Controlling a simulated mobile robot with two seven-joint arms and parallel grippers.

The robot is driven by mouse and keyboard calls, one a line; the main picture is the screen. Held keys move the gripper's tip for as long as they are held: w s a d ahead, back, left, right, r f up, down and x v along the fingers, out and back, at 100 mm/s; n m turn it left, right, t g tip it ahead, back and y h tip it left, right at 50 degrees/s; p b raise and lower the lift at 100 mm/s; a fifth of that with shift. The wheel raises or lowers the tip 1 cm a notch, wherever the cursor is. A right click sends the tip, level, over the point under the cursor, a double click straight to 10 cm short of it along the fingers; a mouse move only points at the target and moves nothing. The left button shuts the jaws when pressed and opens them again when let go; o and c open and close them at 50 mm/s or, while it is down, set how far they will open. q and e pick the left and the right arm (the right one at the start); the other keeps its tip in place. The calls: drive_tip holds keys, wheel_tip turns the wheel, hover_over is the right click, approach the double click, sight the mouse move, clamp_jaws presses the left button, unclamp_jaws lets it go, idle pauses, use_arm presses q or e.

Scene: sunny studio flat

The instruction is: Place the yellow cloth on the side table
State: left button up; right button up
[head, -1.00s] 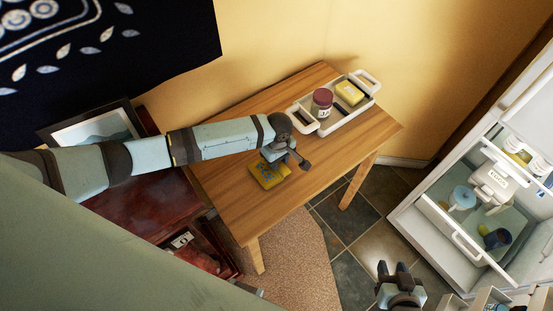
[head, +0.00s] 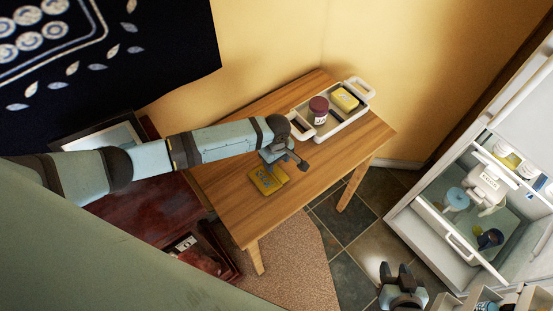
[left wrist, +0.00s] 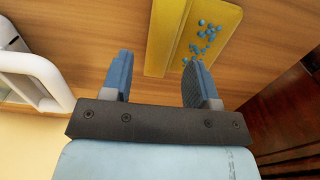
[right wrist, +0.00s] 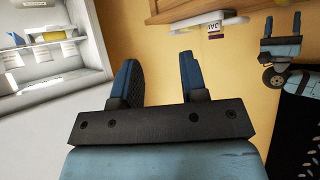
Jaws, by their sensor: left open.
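The yellow cloth (head: 268,180) lies folded on the wooden side table (head: 245,215), near its front left part. Its blue pattern shows in the left wrist view, where the cloth (left wrist: 168,40) lies flat on the wood. My left gripper (head: 292,160) is above the table just beside the cloth, apart from it. In the left wrist view its fingers (left wrist: 160,80) are spread with nothing between them. My right gripper (head: 397,272) is low over the floor, well away from the table. In the right wrist view its fingers (right wrist: 157,75) are apart and empty.
A white tray (head: 333,130) with a dark red jar (head: 318,110) and a yellow item (head: 344,99) stands at the table's back. A dark red cabinet (head: 150,205) is left of the table.

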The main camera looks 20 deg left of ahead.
sight(276, 167)
use_arm(q)
wheel_tip(276, 167, up, 2)
drive_tip(key=shift+r+p, duration=0.2)
drive_tip(key=shift+p, duration=0.45)
wheel_tip(276, 167, up, 6)
use_arm(e)
drive_tip(key=shift+d+r+m, duration=0.1)
drive_tip(key=shift+r+m, duration=0.2)
drive_tip(key=shift+r, duration=0.45)
